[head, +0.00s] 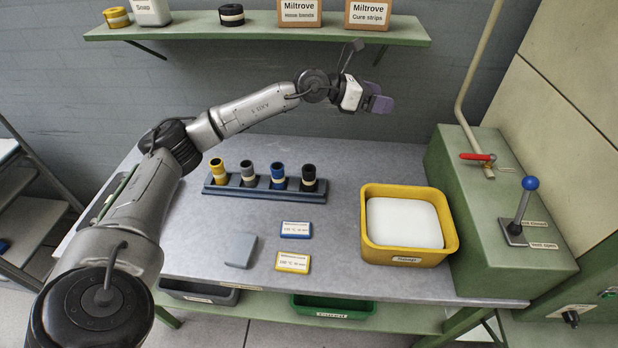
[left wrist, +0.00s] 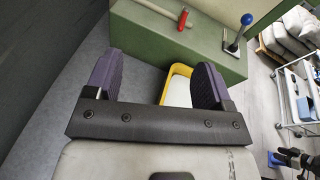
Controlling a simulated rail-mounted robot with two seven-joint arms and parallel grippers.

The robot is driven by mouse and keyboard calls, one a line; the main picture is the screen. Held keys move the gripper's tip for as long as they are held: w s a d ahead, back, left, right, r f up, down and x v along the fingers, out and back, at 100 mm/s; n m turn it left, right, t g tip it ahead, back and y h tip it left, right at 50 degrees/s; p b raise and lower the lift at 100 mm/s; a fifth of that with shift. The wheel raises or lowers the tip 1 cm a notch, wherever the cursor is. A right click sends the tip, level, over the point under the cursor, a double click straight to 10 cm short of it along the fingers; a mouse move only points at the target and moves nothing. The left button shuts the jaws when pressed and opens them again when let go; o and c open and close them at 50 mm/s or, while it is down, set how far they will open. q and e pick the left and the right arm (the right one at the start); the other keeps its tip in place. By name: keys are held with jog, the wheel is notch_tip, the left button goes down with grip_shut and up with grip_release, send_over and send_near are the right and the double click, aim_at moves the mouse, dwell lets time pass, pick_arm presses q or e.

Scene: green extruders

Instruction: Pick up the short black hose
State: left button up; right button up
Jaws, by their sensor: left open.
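A short black hose (head: 309,178) stands upright at the right end of a dark blue rack (head: 262,191) on the table. Yellow (head: 218,172), grey (head: 248,174) and blue (head: 278,177) hoses stand beside it. My left gripper (head: 378,98) is above the back of the table, up and to the right of the black hose in the head view, and apart from it. In the left wrist view its purple fingers (left wrist: 158,72) are spread wide with nothing between them. The hose is not seen in the left wrist view.
A yellow crate (head: 408,256) with a white block stands right of the rack. Blue (head: 296,229) and yellow (head: 293,262) labelled cards and a grey pad (head: 241,251) lie in front. A green machine (head: 490,220) with levers borders the right side. A shelf (head: 200,27) hangs above.

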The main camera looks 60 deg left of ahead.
pick_arm(q)
jog(key=s+a+f+m+g+y, duration=0.2)
jog(key=s+a+f+g+y, duration=0.25)
jog(key=a+f+g, duration=0.35)
jog(key=m+g+y, duration=0.2)
jog(key=g, duration=0.4)
send_over(309, 175)
jog(key=a, duration=0.2)
notch_tip(309, 175, down, 5)
jog(key=shift+w+d+f+b, duration=0.15)
jog(key=shift+f+b, duration=0.3)
jog(key=shift+f, duration=1.8)
jog(key=shift+w+a+f+b, duration=0.15)
jog(key=shift+f+b, duration=0.35)
jog(key=shift+f, duration=1.8)
jog(key=shift+w+d+f+b, duration=0.1)
jog(key=shift+w+f+b, duration=0.25)
jog(key=shift+f, duration=1.9)
jog(key=shift+s, duration=0.1)
jog(key=shift+c, duration=0.3)
jog(key=c, duration=1.1)
jog(key=shift+o, duration=0.2)
jog(key=shift+r, duration=0.15)
